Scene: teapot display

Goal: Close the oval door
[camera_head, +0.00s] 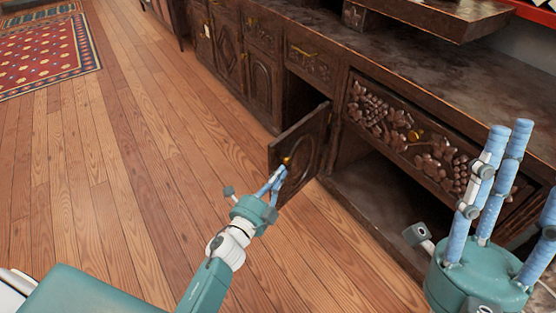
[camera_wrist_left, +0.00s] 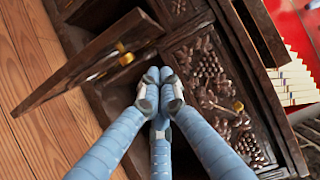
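The oval door (camera_head: 310,146) is a dark wooden cabinet door with an oval carving and a small gold knob (camera_head: 287,160). It stands open, swung out from the cabinet over the floor. My left gripper (camera_head: 277,178) is beside the door near the knob. In the left wrist view its blue fingers (camera_wrist_left: 160,80) meet at the tips with nothing visible between them. There the door (camera_wrist_left: 85,65) and its knob (camera_wrist_left: 122,53) lie left of the fingertips; I cannot tell whether they touch. My right gripper (camera_head: 520,150) is open and empty at the lower right.
The long carved cabinet (camera_head: 420,85) runs along the right, with a grape-carved drawer front (camera_head: 415,130) pulled out beside the door. An open compartment (camera_head: 385,195) lies below it. The wooden floor (camera_head: 130,160) on the left is clear, with a red rug (camera_head: 45,50) farther back.

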